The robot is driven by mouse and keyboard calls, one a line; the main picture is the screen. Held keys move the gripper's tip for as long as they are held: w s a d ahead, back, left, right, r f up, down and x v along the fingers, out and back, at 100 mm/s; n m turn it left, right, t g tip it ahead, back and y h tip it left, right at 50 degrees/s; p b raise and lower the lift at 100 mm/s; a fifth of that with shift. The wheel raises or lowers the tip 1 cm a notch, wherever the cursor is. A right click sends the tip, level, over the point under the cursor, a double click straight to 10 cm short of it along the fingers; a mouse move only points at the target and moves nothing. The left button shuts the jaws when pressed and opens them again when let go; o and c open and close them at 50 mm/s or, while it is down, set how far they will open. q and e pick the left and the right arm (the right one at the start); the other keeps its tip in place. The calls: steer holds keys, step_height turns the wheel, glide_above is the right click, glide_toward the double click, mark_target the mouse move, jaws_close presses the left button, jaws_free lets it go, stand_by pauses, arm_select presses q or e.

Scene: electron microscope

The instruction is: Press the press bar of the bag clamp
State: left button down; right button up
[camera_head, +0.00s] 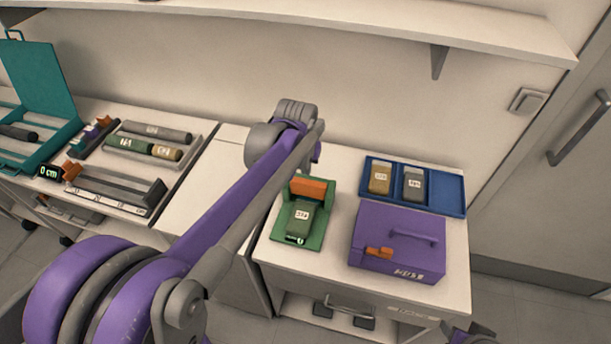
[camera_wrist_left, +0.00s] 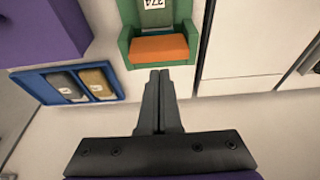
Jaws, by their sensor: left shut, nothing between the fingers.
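The bag clamp is a green frame (camera_head: 316,234) on the white cabinet top, with an orange press bar (camera_head: 309,187) at its back end. A dark green bag with a white label (camera_head: 299,218) lies in it. In the left wrist view the press bar (camera_wrist_left: 160,48) is just beyond the fingertips of my left gripper (camera_wrist_left: 159,73). The fingers are shut and empty. I cannot tell whether they touch the bar. In the head view my left arm hides most of this gripper. My right gripper does not show.
A blue tray (camera_head: 449,193) with two labelled bags stands right of the clamp. A purple box (camera_head: 397,245) with a handle and orange latch sits in front of it. At left are a teal case (camera_head: 40,85) and a rack of tubes (camera_head: 160,143). A shelf (camera_head: 330,18) hangs above.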

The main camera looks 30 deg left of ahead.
arm_select(q)
steer(key=v, duration=0.5)
steer(key=shift+r, duration=0.1)
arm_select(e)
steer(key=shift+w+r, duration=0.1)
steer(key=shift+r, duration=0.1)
arm_select(q)
steer(key=shift+s, duration=0.1)
